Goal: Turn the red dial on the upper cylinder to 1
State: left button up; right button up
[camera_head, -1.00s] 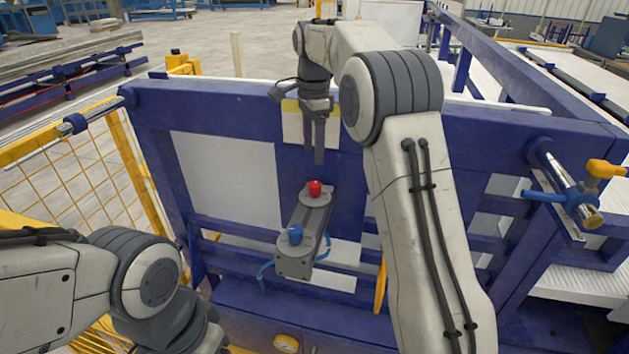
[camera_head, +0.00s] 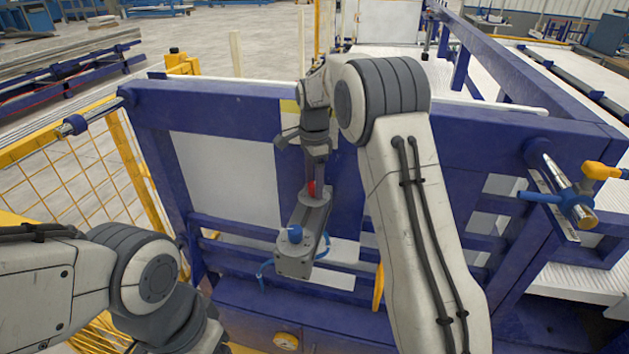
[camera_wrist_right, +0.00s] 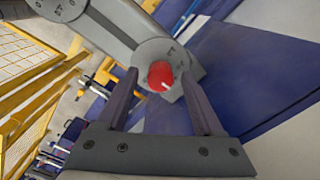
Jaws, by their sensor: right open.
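The red dial (camera_head: 311,188) sits at the far, upper end of a grey cylinder unit (camera_head: 300,236) on the blue frame. In the right wrist view the red dial (camera_wrist_right: 160,75) has a white mark and lies between the open fingers of my right gripper (camera_wrist_right: 160,90), with gaps on both sides. Markings around the dial are too small to read. My left arm is at the lower left; its gripper is out of the picture.
The blue frame (camera_head: 210,117) stands around the unit. A yellow mesh fence (camera_head: 85,180) is on the left. A pipe fitting with a yellow handle (camera_head: 600,170) sticks out at the right. Blue hoses (camera_head: 265,270) hang beside the unit.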

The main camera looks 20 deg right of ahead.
grip_shut()
jog(key=shift+r+n, duration=0.1)
jog(key=shift+n, duration=0.2)
jog(key=n+p, duration=0.2)
jog(key=n, duration=0.1)
jog(key=shift+n, duration=0.3)
jog(key=n+p, duration=0.1)
jog(key=n, duration=0.4)
jog(key=n+p, duration=0.1)
jog(key=n, duration=0.4)
jog(key=shift+n, duration=0.4)
jog(key=shift+n+p, duration=0.55)
jog(key=shift+n, duration=1.75)
